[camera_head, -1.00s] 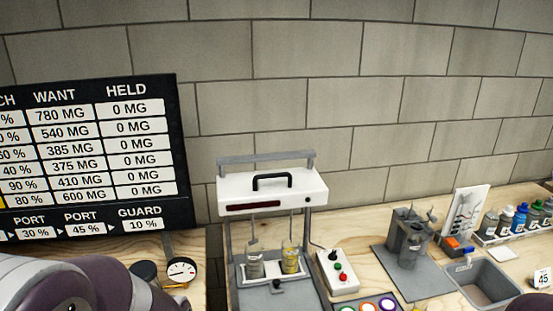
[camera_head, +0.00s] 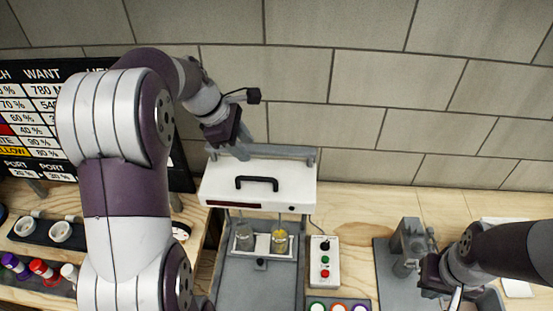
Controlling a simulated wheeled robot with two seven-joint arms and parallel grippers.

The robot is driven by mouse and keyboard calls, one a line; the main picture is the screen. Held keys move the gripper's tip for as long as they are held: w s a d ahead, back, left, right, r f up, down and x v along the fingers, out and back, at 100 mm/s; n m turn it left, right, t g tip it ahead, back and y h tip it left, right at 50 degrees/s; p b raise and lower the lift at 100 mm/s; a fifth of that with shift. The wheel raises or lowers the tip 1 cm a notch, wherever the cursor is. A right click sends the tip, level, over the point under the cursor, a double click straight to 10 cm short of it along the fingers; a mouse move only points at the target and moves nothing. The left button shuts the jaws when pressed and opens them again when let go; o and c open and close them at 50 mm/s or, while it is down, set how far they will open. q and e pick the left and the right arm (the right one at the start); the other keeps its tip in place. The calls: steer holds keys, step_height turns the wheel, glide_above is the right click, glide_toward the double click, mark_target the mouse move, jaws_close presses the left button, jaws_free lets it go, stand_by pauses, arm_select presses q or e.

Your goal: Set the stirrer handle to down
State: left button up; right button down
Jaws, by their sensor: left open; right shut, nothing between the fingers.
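The stirrer is a white box head (camera_head: 220,184) on grey posts, with a black handle (camera_head: 257,182) on its front top edge. Two small beakers, one clear (camera_head: 244,238) and one with yellow content (camera_head: 279,242), stand beneath the head. My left gripper (camera_head: 240,148) is open, pointing down behind the upper left of the head, near the grey crossbar and apart from the black handle. Whether it touches the crossbar, I cannot tell. My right gripper (camera_head: 452,296) is shut and empty at the lower right, partly cut off by the frame edge.
A control box (camera_head: 324,262) with green and red buttons stands right of the stirrer. A grey stand (camera_head: 408,242) is near my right gripper. A black board (camera_head: 50,72) is at left, partly behind my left arm. Bare wooden bench lies behind the control box.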

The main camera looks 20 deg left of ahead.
mark_target(265, 178)
arm_select(q)
steer(key=p+x, duration=0.1)
steer(key=x, duration=0.2)
steer(key=p+x, duration=0.1)
steer(key=x, duration=0.3)
steer(key=p+x, duration=0.1)
steer(key=x, duration=0.3)
steer(key=shift+s+f, duration=0.25)
steer(key=shift+s+a+f, duration=0.1)
steer(key=shift+s+f, duration=0.1)
steer(key=shift+s, duration=0.05)
steer(key=shift+s+a, duration=0.2)
steer(key=shift+s, duration=0.25)
steer(key=shift+w+d+f, duration=0.1)
steer(key=shift+w+d, duration=0.15)
steer(key=shift+w, duration=0.15)
jaws_close()
arm_select(e)
steer(key=r, duration=0.1)
steer(key=s+r, duration=0.1)
steer(key=r, duration=0.1)
steer(key=shift+s+a+r, duration=0.15)
steer(key=shift+s+a, duration=0.05)
steer(key=shift+a, duration=0.2)
